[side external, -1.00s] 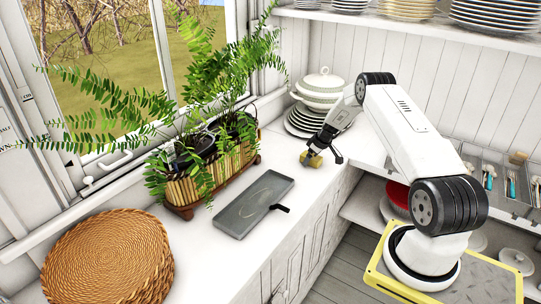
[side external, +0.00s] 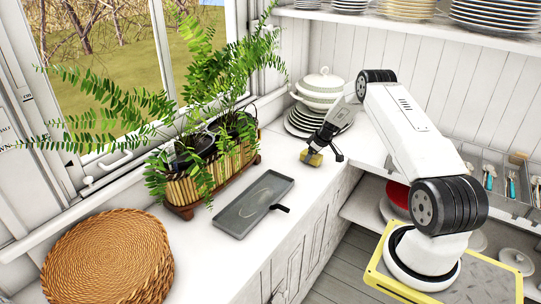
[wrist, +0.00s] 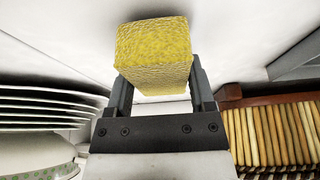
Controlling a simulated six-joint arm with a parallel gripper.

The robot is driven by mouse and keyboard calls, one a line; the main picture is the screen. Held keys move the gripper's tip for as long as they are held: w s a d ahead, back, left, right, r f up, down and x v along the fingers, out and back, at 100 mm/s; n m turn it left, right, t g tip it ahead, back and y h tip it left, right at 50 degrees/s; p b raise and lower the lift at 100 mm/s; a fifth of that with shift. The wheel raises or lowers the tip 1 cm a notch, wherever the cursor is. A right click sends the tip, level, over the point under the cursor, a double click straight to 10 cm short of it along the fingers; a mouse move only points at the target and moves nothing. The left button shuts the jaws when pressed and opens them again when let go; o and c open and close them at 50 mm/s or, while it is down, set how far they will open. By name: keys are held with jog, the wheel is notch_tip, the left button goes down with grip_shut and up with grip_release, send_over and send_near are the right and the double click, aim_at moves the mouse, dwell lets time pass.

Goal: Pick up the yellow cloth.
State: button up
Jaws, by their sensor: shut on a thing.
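The yellow cloth (wrist: 153,52) is a small, block-like, textured yellow piece between my gripper's two fingers in the wrist view. It also shows in the side view (side external: 311,159) at the tip of my gripper (side external: 319,152), low over the white counter. My gripper (wrist: 160,85) is shut on it, with one dark finger against each side. Whether the cloth still touches the counter is hard to tell.
Stacked plates with a lidded tureen (side external: 322,88) stand just behind my gripper. A grey tray (side external: 254,205) with a dark handle lies on the counter in front. A planter with ferns (side external: 210,175) stands by the window. A woven mat (side external: 108,257) lies at front left.

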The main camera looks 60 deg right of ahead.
jog(key=shift+r, duration=0.5)
jog(key=s+a+r, duration=0.8)
jog(key=s+r, duration=0.3)
jog(key=shift+a, duration=0.3)
jog(key=shift+r, duration=0.1)
